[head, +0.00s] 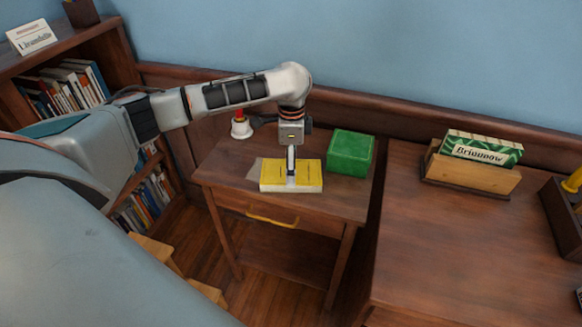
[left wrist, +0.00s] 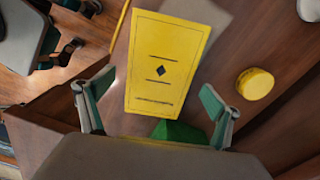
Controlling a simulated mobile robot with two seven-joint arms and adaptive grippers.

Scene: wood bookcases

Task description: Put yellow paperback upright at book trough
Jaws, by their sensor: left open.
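The yellow paperback (head: 308,177) lies flat on a small wooden side table, its pale edge towards the front. In the left wrist view its yellow cover (left wrist: 165,60) with a dark diamond fills the middle. My left gripper (head: 291,172) points down over the book's middle in the head view. Its two fingers (left wrist: 155,98) are spread on either side of the book in the left wrist view, with nothing gripped. The book trough (head: 468,179) is a wooden holder on the larger desk at right, with a green and white book in it. My right gripper is not in view.
A green box (head: 350,153) sits right beside the yellow paperback. A white item with a red top (head: 241,125) stands at the table's back left. A gap separates the side table from the desk (head: 460,250), whose front is clear. A bookcase (head: 20,65) stands at left.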

